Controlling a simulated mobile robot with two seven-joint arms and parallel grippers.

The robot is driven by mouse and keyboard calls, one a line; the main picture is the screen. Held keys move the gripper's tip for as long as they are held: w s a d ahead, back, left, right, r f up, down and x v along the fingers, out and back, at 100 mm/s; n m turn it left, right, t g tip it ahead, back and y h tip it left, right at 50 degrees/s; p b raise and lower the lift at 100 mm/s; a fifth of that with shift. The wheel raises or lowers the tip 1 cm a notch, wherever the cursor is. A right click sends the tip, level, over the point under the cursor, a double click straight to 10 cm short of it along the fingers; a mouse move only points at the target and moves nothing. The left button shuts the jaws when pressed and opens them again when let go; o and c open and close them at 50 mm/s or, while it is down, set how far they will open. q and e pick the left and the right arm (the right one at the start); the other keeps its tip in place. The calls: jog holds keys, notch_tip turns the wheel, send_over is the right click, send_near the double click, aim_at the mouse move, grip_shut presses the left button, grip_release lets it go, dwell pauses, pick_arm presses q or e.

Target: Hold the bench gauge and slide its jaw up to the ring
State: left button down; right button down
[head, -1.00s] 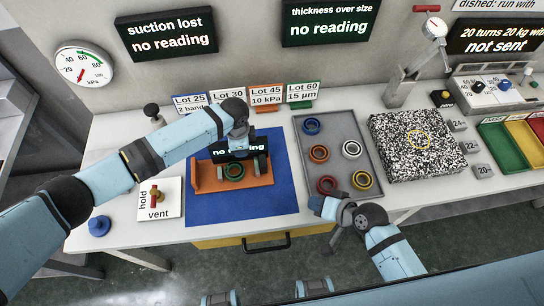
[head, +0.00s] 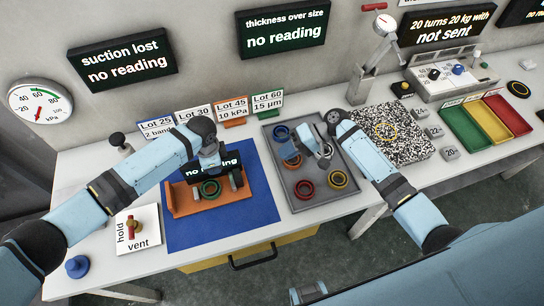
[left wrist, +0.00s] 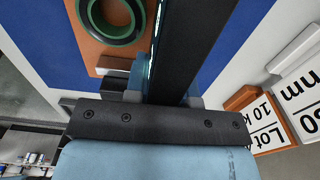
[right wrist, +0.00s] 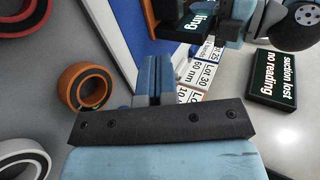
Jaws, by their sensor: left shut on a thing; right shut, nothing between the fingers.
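The bench gauge (head: 212,166), with a dark display, stands on an orange base (head: 183,205) on a blue mat. A green ring (head: 211,188) lies on the base between two dark upright parts of the gauge; whether the jaw touches the ring I cannot tell. The ring also shows in the left wrist view (left wrist: 118,20). My left gripper (head: 210,158) is shut on the gauge's dark body (left wrist: 188,45) from above. My right gripper (head: 322,152) is shut and empty above the grey tray, right of the gauge. Its fingers (right wrist: 152,80) are together.
Lot cards (head: 195,116) stand behind the mat. A vent valve (head: 132,226) is at left.

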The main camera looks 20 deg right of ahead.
send_near(234, 175)
notch_tip(234, 175, down, 4)
jog(key=shift+a+f, duration=0.15)
jog(key=shift+f, duration=0.1)
jog(key=shift+s+a, duration=0.1)
jog(key=shift+a, duration=1.75)
jog(key=shift+a, duration=0.1)
jog(key=a, duration=0.3)
jog(key=shift+a, duration=0.3)
jog(key=shift+d, duration=0.1)
